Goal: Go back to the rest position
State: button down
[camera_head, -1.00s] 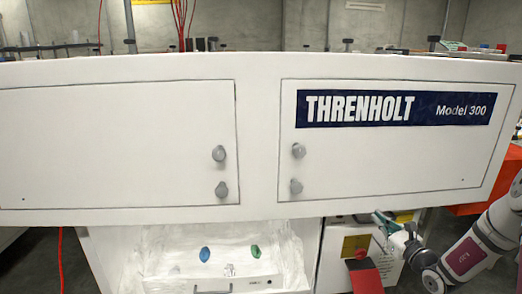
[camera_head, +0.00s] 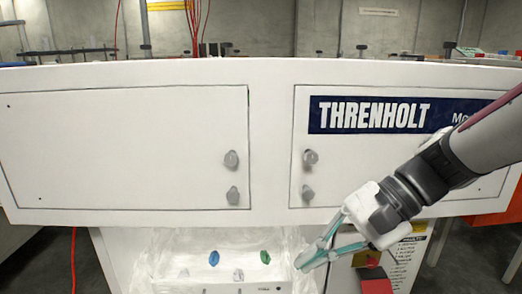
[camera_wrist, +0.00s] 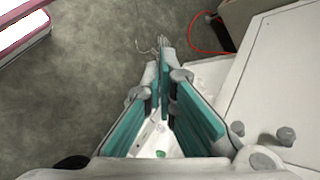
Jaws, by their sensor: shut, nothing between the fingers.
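My gripper (camera_head: 308,262) is at the lower right of centre in the head view, in front of the white cabinet (camera_head: 270,140). Its teal-padded fingers point down and to the left and are shut with nothing between them. The fingertips are near the right side of the white open space below the cabinet. In the wrist view the two teal fingers (camera_wrist: 164,85) reach forward over the grey floor, with the cabinet to the right.
Below the cabinet, a blue piece (camera_head: 214,258) and a green piece (camera_head: 265,257) show in the white recess. Grey door knobs (camera_head: 310,157) stick out of the cabinet. A red cable (camera_wrist: 203,35) lies on the floor.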

jog(key=s+d+f+n+t+h, duration=0.1)
jog(key=s+d+n+h, duration=0.2)
jog(key=s+d+h, duration=0.5)
jog(key=s+d+f+n+h, duration=0.1)
jog(key=s+d+n+h, duration=0.2)
jog(key=s, duration=0.8)
notch_tip(320, 180, up, 29)
jog(key=t+y+p, duration=0.1)
jog(key=t+p, duration=0.2)
jog(key=p, duration=2.4)
jog(key=shift+d+n+t+p, duration=0.25)
jog(key=shift+n+t+p, duration=0.1)
jog(key=shift+n+t, duration=0.05)
jog(key=shift+s+r, duration=0.1)
